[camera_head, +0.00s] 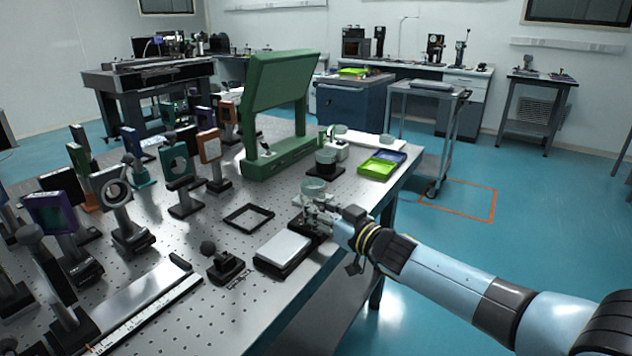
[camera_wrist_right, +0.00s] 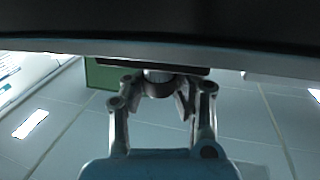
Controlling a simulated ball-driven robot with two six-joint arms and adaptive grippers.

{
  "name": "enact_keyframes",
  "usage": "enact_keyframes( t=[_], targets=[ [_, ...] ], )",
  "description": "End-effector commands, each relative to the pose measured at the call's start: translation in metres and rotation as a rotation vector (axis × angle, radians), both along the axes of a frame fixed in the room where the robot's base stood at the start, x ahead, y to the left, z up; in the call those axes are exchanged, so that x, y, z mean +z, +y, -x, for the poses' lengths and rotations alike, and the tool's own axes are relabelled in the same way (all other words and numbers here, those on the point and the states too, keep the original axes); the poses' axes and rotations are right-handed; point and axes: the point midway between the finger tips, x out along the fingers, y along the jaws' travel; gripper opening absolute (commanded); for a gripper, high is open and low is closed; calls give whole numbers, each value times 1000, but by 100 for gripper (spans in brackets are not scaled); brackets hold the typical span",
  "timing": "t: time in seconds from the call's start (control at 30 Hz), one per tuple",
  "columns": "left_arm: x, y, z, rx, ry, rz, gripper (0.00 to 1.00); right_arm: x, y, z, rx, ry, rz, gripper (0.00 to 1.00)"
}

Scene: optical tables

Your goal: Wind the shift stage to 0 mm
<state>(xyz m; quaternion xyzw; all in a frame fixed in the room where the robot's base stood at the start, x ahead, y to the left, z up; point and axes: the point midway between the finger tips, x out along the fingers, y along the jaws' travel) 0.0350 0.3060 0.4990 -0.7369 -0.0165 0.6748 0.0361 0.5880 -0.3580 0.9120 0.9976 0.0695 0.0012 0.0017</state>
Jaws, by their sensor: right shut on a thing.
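My right gripper (camera_head: 322,216) is at the front right edge of the optical table (camera_head: 232,298), at a small dark stage (camera_head: 298,227) that I take for the shift stage. In the right wrist view the gripper's fingers (camera_wrist_right: 160,100) are shut on a short round grey knob (camera_wrist_right: 158,77) under a dark plate edge (camera_wrist_right: 130,62). My left gripper is not in view.
A black square frame (camera_head: 248,217) and a black clamp (camera_head: 224,265) are nearby. A green stand (camera_head: 278,82) and a lime tray (camera_head: 376,168) stand behind. Several mounted optics crowd the left.

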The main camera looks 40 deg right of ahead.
Motion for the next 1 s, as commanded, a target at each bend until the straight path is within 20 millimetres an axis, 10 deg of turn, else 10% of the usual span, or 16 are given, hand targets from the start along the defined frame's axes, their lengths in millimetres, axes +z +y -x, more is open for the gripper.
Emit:
enact_keyframes(
  t=[1.0],
  targets=[
    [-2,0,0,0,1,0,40,-4,-1,4,398,12,-2,0]
  ],
)
